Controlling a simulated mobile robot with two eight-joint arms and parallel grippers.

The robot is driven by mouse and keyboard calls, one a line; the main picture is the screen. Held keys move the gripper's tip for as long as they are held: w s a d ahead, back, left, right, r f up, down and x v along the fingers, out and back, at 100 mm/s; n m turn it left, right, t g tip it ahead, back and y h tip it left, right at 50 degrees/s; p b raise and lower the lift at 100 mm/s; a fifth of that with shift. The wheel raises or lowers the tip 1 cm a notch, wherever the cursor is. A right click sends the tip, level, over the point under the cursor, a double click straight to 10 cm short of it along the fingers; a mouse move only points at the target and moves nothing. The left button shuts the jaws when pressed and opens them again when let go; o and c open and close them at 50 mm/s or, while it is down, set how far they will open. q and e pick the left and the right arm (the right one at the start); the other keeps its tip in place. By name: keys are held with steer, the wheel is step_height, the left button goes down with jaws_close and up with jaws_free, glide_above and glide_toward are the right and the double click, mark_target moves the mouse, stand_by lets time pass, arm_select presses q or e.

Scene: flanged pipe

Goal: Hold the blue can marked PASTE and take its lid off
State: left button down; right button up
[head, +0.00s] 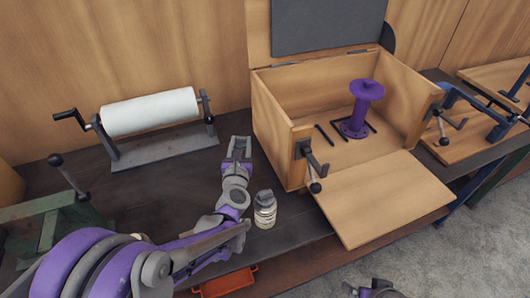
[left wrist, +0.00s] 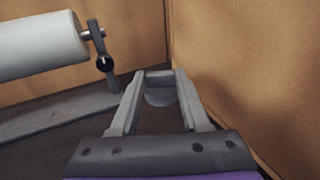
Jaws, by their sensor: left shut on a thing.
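My left gripper (head: 239,146) is in the middle of the head view, left of the wooden box, with its fingers pointing away toward the back wall. It is shut on a small grey rounded piece (left wrist: 161,94), which shows between the fingertips in the left wrist view; I cannot tell what it is. A small jar-like can (head: 265,211) with a grey top and a pale label stands upright on the bench, nearer than the gripper and apart from it. Its marking is too small to read. I see no clearly blue can. Part of my right arm (head: 377,290) shows at the bottom edge.
An open wooden box (head: 280,135) holds a purple flanged pipe (head: 356,108); its front flap (head: 380,198) lies folded down. A white roll (head: 150,111) on a crank stand is at the back left. A green vise (head: 60,220) is at the left. An orange container (head: 225,283) is below.

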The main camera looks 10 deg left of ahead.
arm_select(q)
steer(key=f, duration=0.4)
steer(key=shift+s+f+b, duration=0.2)
steer(key=shift+s+b, duration=0.1)
steer(key=shift+w+f+b, duration=0.1)
steer(key=shift+f+b, duration=0.25)
steer(key=shift+f, duration=1.9)
arm_select(e)
steer(key=shift+s+f, duration=0.4)
steer(key=shift+f, duration=0.45)
arm_select(q)
steer(key=shift+f+b, duration=0.45)
steer(key=shift+f, duration=0.2)
steer(key=shift+c, duration=1.9)
jaws_free()
steer(key=shift+d, duration=0.1)
arm_select(e)
steer(key=shift+s+f, duration=0.15)
steer(key=shift+f, duration=0.35)
arm_select(q)
steer(key=shift+r, duration=0.1)
